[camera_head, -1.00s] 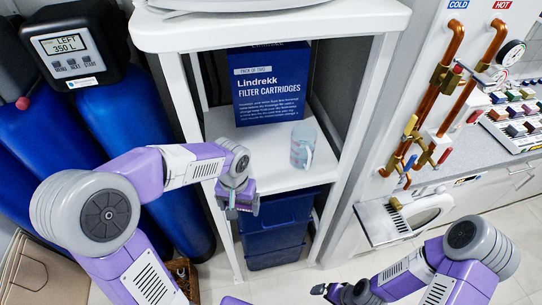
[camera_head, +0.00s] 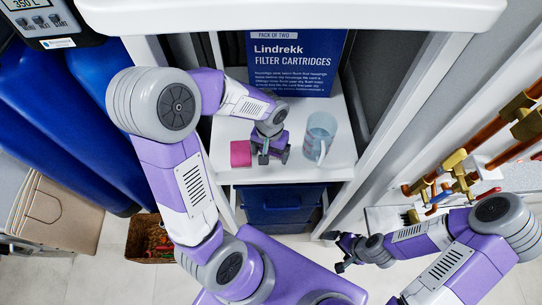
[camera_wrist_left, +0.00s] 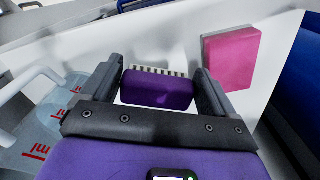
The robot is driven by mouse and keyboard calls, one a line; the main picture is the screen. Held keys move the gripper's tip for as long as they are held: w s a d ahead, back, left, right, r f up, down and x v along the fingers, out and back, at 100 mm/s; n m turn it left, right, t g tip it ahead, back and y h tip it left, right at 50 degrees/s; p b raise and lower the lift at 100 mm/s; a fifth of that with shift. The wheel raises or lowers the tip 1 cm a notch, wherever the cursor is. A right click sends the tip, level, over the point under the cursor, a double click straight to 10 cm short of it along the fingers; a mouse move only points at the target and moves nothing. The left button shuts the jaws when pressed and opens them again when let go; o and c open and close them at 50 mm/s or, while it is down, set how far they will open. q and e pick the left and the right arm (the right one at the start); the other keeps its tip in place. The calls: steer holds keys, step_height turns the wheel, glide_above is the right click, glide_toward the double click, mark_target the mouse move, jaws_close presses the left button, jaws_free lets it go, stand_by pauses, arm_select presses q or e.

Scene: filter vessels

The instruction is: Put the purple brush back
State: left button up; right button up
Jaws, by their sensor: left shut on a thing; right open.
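The purple brush (camera_wrist_left: 157,88), with a strip of pale and dark bristles along its far side, is between the fingers of my left gripper (camera_wrist_left: 158,84) in the left wrist view. The gripper is shut on it. In the head view my left gripper (camera_head: 270,158) is over the white shelf (camera_head: 345,165), between a pink block and a clear mug; the brush is mostly hidden there. I cannot tell whether the brush touches the shelf. My right gripper (camera_head: 341,252) is open and empty, low in front of the unit, away from the shelf.
The pink block (camera_head: 240,153) lies left of my left gripper, and the mug (camera_head: 319,135) stands to its right. A blue filter box (camera_head: 297,65) stands behind. White posts flank the shelf; a blue bin (camera_head: 278,205) is below. Copper pipes (camera_head: 500,150) are at right.

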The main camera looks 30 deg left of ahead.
mark_target(270, 164)
arm_select(q)
step_height(270, 164, down, 4)
steer(key=shift+s+r, duration=0.1)
steer(key=shift+r, duration=0.15)
steer(key=shift+f, duration=0.15)
steer(key=shift+f+b, duration=0.15)
steer(key=shift+b, duration=0.15)
steer(key=o, duration=0.8)
steer(key=shift+o, duration=0.2)
steer(key=shift+r, duration=0.25)
step_height(270, 164, up, 12)
steer(key=p, duration=0.1)
